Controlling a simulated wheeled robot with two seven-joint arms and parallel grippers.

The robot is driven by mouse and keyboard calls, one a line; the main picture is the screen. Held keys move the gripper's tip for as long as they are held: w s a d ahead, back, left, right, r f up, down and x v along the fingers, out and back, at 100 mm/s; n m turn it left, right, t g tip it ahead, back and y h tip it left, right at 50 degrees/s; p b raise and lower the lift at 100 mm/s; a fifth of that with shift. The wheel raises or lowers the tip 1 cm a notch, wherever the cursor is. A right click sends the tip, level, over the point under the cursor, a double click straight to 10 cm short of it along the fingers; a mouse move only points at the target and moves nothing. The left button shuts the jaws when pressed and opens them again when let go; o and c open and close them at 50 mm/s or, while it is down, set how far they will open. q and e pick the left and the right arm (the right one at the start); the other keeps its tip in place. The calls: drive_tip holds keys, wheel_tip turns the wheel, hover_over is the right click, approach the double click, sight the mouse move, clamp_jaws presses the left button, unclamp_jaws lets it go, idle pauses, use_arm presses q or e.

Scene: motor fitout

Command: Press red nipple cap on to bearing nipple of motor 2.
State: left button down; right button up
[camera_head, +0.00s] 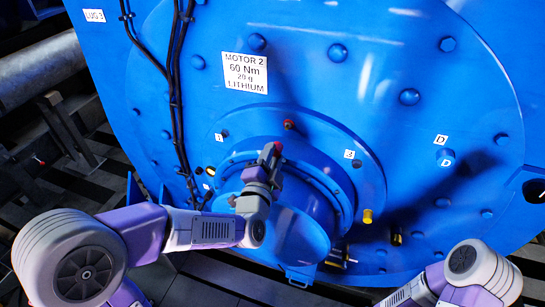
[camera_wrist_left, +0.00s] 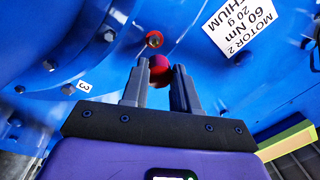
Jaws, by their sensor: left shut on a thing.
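Motor 2 (camera_head: 310,75) is the large blue machine with a white label reading MOTOR 2, 60 Nm, 20 g, LITHIUM. My left gripper (camera_head: 272,150) is shut on the red nipple cap (camera_head: 278,146), in front of the motor's bearing housing. In the left wrist view, the red cap (camera_wrist_left: 160,68) sits between the two grey fingertips (camera_wrist_left: 158,78). The bearing nipple (camera_wrist_left: 154,39) shows just beyond it, a small fitting in a red ring on the blue face. In the head view the nipple (camera_head: 289,124) is above the cap. A visible gap separates them.
Black cables (camera_head: 175,90) run down the motor's left side. A yellow fitting (camera_head: 367,216) projects from the right of the housing. Bolt heads (camera_head: 409,97) stud the blue face. My right arm (camera_head: 470,270) is at the bottom right.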

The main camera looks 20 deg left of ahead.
use_arm(q)
drive_tip(key=shift+w+d+b, duration=0.1)
drive_tip(key=shift+w+b, duration=0.3)
drive_tip(key=shift+w, duration=2.55)
drive_tip(key=shift+b, duration=0.3)
drive_tip(key=shift+w, duration=0.3)
drive_tip(key=shift+w, duration=0.3)
drive_tip(key=shift+w, duration=0.95)
drive_tip(key=c, duration=0.8)
unclamp_jaws()
